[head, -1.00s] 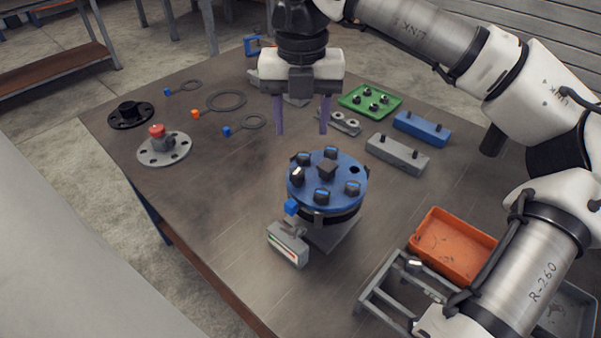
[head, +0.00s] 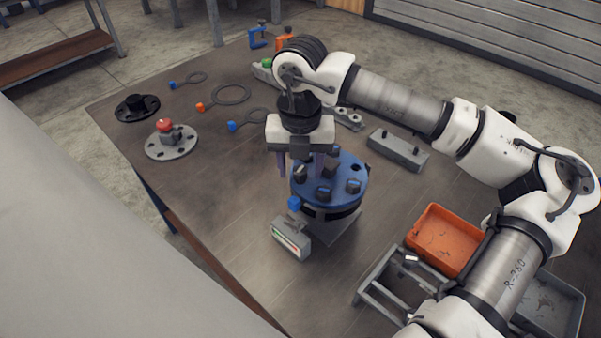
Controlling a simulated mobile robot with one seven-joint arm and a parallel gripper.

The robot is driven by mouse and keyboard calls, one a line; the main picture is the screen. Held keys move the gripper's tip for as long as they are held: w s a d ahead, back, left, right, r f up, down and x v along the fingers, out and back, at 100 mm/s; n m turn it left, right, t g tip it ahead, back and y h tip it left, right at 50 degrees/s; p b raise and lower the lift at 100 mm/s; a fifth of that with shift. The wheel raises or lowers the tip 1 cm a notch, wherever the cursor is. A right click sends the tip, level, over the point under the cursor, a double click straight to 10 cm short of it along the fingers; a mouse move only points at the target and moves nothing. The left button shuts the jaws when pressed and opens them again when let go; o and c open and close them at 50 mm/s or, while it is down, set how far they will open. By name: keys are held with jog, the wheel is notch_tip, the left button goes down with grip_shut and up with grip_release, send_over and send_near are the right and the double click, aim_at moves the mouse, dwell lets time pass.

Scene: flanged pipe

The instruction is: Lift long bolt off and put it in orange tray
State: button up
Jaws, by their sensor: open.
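The blue flange (head: 341,199) sits on top of the pipe piece at mid-table, with several dark bolts standing in its rim and a dark block at its centre. My gripper (head: 301,172) is over the flange's left side, pointing down and open. Its purple fingers stand either side of a dark bolt (head: 300,173); I cannot tell whether they touch it. I cannot tell by length which bolt is the long one. The far-left part of the flange is partly hidden by the gripper. The orange tray (head: 447,240) is at the right and looks empty.
A grey frame (head: 378,283) holding a bolt-like piece (head: 410,259) stands left of the tray, with a grey bin (head: 552,305) to the right. A gauge box (head: 291,238) sits before the flange. A grey block (head: 398,150) lies behind.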

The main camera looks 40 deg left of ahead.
grip_shut()
jog(key=shift+r, duration=0.2)
notch_tip(320, 180, up, 20)
jog(key=b, duration=0.3)
dwell(0.5)
jog(key=shift+f, duration=0.1)
jog(key=shift+r+p, duration=2.15)
jog(key=shift+r, duration=0.35)
